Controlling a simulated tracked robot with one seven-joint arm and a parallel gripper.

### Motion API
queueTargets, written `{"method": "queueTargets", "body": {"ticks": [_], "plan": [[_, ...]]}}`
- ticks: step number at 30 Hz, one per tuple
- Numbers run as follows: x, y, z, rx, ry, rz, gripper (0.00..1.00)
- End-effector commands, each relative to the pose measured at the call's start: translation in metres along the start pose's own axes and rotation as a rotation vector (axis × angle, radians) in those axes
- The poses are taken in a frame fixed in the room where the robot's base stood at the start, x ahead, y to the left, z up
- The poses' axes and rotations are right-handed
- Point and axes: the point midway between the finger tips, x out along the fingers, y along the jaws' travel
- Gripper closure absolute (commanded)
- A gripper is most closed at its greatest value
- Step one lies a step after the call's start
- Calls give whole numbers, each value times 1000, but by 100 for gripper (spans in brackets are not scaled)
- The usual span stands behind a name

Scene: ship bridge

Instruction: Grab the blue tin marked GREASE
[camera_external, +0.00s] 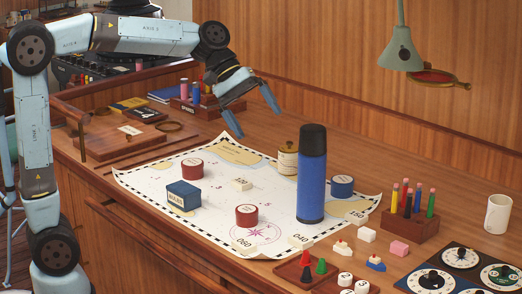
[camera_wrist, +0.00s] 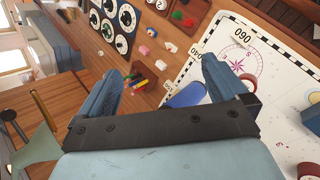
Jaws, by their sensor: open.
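A short round blue tin (camera_external: 342,186) with a pale label on its lid stands on the chart (camera_external: 150,180), right of the tall blue flask (camera_external: 311,185). Its lettering is too small to read. My gripper (camera_external: 257,123) is open and empty, high above the far part of the chart, left of the tin and apart from it. In the wrist view my gripper (camera_wrist: 158,85) has its fingers spread. A blue shape (camera_wrist: 187,95) shows partly behind the right finger; I cannot tell whether it is the tin or the flask.
The flask stands close left of the tin. A cream jar (camera_external: 287,162), red tins (camera_external: 246,215) and a blue box (camera_external: 183,195) stand on the chart. A pencil block (camera_external: 410,223) stands right of the tin. A green lamp (camera_external: 401,52) hangs above.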

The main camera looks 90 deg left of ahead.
Motion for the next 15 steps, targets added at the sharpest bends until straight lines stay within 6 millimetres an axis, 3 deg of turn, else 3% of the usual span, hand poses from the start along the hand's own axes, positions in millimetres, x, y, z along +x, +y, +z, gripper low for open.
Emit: {"method": "queueTargets", "body": {"ticks": [1, 7, 15], "plan": [[3, 9, -23, -77, -9, 21, 0], [8, 38, -104, -375, -60, 124, 0], [5, 53, -228, -759, -148, 273, 0]]}}
